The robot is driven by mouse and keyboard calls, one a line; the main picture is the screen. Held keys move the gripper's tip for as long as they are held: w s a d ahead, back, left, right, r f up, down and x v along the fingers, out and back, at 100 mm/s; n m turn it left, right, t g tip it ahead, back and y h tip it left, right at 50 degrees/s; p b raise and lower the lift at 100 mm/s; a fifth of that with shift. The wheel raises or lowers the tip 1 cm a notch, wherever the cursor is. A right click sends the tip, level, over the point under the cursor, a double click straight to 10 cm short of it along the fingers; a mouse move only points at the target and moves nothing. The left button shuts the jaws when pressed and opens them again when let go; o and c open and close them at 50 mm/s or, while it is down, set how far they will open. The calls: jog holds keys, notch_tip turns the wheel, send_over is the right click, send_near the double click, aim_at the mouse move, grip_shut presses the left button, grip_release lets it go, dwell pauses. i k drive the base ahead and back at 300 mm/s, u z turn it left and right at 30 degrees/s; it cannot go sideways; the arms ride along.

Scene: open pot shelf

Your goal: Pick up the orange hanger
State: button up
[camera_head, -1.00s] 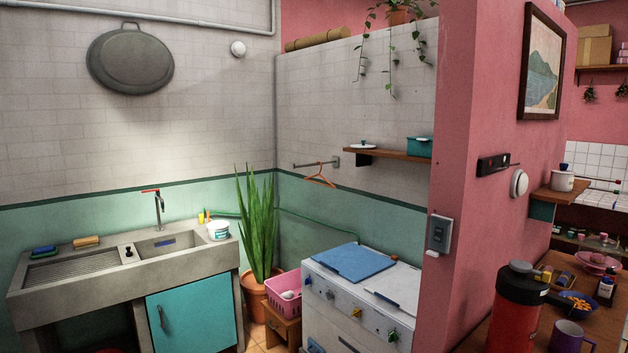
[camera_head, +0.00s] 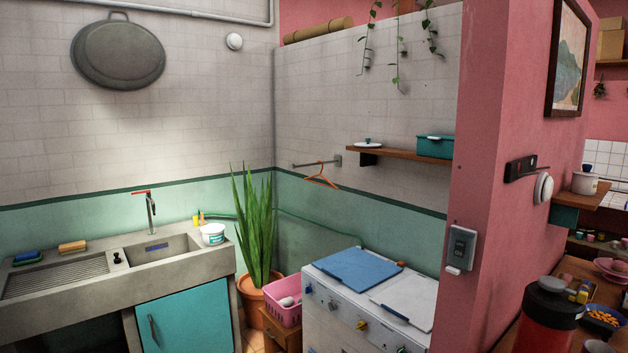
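The orange hanger (camera_head: 321,181) hangs from a short metal rail on the tiled wall, in the middle of the head view. It hangs clear of the stove below and a little left of the wooden shelf. My gripper is not in this view, so its state and its place relative to the hanger do not show.
The white stove (camera_head: 365,305) with a blue lid stands below the hanger. A tall potted plant (camera_head: 257,225) and a pink basket (camera_head: 282,304) are to its left. The wooden shelf (camera_head: 400,154) and the pink wall's edge (camera_head: 485,150) are to the right. A concrete sink (camera_head: 110,285) is at left.

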aim_at(334, 186)
jog(key=u, duration=0.1)
jog(key=i, duration=0.8)
jog(key=u, duration=0.4)
jog(key=i, duration=0.8)
jog(key=u, duration=0.4)
jog(key=i, duration=1.5)
jog(key=z, duration=0.4)
jog(key=i, duration=0.85)
jog(key=z, duration=0.3)
